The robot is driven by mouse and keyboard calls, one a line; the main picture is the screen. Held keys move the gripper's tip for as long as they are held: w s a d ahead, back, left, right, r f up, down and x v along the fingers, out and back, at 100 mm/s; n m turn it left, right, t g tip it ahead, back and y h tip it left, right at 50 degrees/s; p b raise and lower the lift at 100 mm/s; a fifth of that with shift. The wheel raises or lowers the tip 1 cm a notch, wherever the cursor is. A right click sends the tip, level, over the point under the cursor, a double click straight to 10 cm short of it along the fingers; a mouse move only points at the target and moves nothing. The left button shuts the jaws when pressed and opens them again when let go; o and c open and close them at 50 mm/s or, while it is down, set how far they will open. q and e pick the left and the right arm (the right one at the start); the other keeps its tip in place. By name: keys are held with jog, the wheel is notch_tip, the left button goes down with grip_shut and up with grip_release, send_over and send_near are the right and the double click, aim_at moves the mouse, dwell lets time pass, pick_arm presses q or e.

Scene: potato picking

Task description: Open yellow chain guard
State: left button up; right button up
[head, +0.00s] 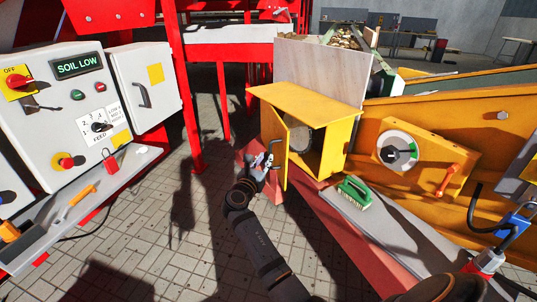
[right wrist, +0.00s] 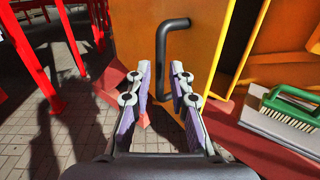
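The yellow chain guard (head: 327,105) is a box with a flat top, standing in the middle of the head view. Its door (head: 277,128) stands partly open on the left, and a grey rounded part (head: 299,139) shows inside. The dark bar handle (right wrist: 162,50) is on the door's outer face. My right gripper (head: 267,162) is at the handle. In the right wrist view its fingers (right wrist: 162,72) are spread apart, one on each side of the handle's upright bar. I cannot tell whether they touch it. My left gripper is not in view.
A green brush (head: 354,193) lies on the grey ledge right of the guard. A white control panel (head: 70,110) stands at the left, with red frame posts (head: 193,110) behind. An orange lever (head: 447,180) is on the yellow wall at the right. Tiled floor left of the guard is clear.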

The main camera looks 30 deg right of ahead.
aim_at(270, 152)
jog(key=b+x, duration=0.1)
jog(key=x, duration=0.4)
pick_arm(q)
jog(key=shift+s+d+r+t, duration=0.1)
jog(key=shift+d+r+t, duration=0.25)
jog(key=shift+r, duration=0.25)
pick_arm(e)
jog(key=shift+w+d, duration=0.3)
jog(key=shift+d, duration=0.2)
grip_shut()
jog(key=shift+f, duration=0.1)
